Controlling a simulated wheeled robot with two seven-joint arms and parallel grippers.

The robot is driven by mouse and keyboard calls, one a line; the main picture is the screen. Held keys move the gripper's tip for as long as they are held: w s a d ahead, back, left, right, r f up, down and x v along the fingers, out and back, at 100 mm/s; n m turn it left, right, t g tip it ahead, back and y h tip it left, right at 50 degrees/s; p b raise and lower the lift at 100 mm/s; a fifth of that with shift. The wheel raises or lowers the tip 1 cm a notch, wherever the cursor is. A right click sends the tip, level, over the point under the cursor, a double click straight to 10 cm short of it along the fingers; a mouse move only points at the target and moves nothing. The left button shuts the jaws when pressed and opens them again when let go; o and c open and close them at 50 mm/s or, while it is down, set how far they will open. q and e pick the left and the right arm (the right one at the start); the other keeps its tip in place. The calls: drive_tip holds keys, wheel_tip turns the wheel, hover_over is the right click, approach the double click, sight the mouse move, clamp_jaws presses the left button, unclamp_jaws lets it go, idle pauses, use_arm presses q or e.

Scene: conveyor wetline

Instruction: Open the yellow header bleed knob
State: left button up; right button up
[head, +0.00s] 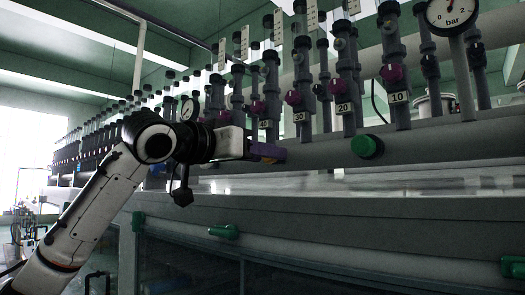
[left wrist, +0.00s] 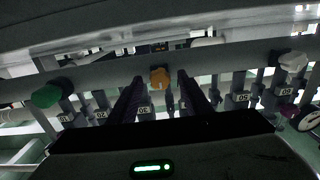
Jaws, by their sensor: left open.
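The yellow header bleed knob (left wrist: 159,77), orange-yellow and small, sits on the grey header pipe in the left wrist view. It lies between the two dark fingertips of my left gripper (left wrist: 160,80), with a visible gap on each side. I cannot tell how far beyond the tips it is. In the head view my left gripper (head: 270,152) reaches in from the left in front of the header pipe, and the yellow knob cannot be made out there. My right gripper is in neither view.
A green knob (head: 366,146) is on the header pipe; it also shows in the left wrist view (left wrist: 46,95), with a white knob (left wrist: 292,60) opposite. Numbered tubes with magenta valves (head: 342,86) rise behind. Green handles (head: 222,231) are on the lower ledge. A gauge (head: 450,15) is top right.

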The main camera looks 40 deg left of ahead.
use_arm(q)
drive_tip(key=shift+w, duration=0.15)
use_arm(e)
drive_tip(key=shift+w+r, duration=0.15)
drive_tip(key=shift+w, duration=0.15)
use_arm(q)
drive_tip(key=c, duration=1.1)
